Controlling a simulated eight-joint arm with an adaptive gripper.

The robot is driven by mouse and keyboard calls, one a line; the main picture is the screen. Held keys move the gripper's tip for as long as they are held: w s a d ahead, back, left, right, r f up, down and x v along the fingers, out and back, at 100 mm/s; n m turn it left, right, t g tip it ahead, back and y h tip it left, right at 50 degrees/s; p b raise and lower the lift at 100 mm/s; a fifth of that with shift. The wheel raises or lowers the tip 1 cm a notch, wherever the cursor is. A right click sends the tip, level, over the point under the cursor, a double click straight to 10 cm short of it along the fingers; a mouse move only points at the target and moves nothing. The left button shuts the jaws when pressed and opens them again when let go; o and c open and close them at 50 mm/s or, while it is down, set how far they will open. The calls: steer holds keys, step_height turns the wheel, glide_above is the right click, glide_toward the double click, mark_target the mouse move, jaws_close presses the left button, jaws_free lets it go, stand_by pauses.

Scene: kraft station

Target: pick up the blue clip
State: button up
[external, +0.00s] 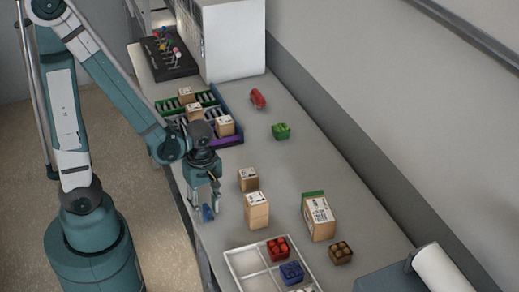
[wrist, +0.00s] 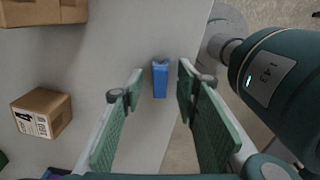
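The blue clip (wrist: 160,79) lies on the grey table near its edge. In the wrist view it shows between and beyond my two open fingers, with gaps to either side. In the external view the blue clip (external: 207,213) shows just below my gripper (external: 205,203), partly hidden by the fingers. My gripper also shows in the wrist view (wrist: 158,85), pointing down, open and empty.
Two cardboard boxes (external: 257,211) stand right of my gripper. A white tray (external: 246,271) holds red, blue and other blocks. A sorting rack with boxes (external: 226,141) lies behind. The table edge (wrist: 181,105) is close to the clip.

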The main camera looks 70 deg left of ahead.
mark_target(206, 206)
stand_by(0.5)
steer(key=c, duration=0.8)
steer(key=shift+r, duration=0.15)
steer(key=shift+r+p, duration=1.2)
steer(key=shift+r, duration=3.65)
